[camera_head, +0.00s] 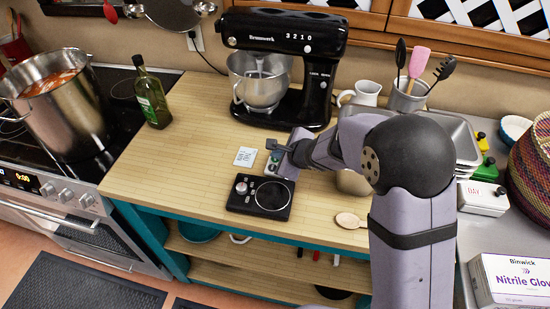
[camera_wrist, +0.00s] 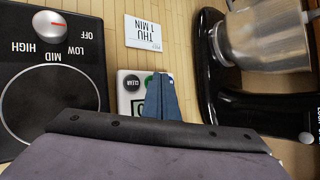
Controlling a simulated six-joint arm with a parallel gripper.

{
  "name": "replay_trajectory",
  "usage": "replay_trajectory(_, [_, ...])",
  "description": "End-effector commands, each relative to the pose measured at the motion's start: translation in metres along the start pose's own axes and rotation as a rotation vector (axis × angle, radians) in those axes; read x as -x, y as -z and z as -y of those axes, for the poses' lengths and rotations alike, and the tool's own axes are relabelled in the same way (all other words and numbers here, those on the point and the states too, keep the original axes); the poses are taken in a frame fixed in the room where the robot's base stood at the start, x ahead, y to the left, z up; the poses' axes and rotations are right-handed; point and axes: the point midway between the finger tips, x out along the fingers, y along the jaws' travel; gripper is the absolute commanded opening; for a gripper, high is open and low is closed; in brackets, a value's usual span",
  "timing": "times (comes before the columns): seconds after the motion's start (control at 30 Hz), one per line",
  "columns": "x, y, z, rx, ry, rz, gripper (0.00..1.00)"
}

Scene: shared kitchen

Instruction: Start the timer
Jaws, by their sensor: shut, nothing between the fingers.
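The timer (camera_wrist: 129,84) is a small white device with a dark CLEAR button and a green button. In the wrist view it lies between the black hot plate and the stand mixer, partly hidden by my fingers. In the head view the timer (camera_head: 272,166) lies on the wooden counter under my gripper (camera_head: 279,146). My gripper (camera_wrist: 158,84) is shut and empty, its fingers over the timer's button side. I cannot tell whether the fingertips touch a button. A white card (camera_wrist: 143,33) reading "THU 1 MIN" lies flat beside the timer.
A black hot plate (camera_head: 260,197) with its knob near OFF lies in front. A black stand mixer (camera_head: 285,60) stands behind. A green bottle (camera_head: 151,98) and a large pot (camera_head: 62,105) stand left. A wooden spoon (camera_head: 350,220) lies right. The counter's left part is clear.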

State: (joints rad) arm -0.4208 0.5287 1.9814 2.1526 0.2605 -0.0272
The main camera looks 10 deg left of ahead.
Motion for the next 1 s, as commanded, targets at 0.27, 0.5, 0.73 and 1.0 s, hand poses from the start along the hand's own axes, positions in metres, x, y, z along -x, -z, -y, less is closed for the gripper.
replay_trajectory(0.27, [0.002, -0.001, 0.001, 0.001, 0.000, -0.001, 0.00])
replay_trajectory(0.5, [0.009, -0.007, 0.007, 0.001, 0.000, 0.000, 0.00])
replay_trajectory(0.73, [0.012, -0.008, 0.009, 0.002, 0.000, -0.001, 0.00])
replay_trajectory(1.0, [0.013, -0.009, 0.009, 0.001, 0.000, 0.000, 0.00])
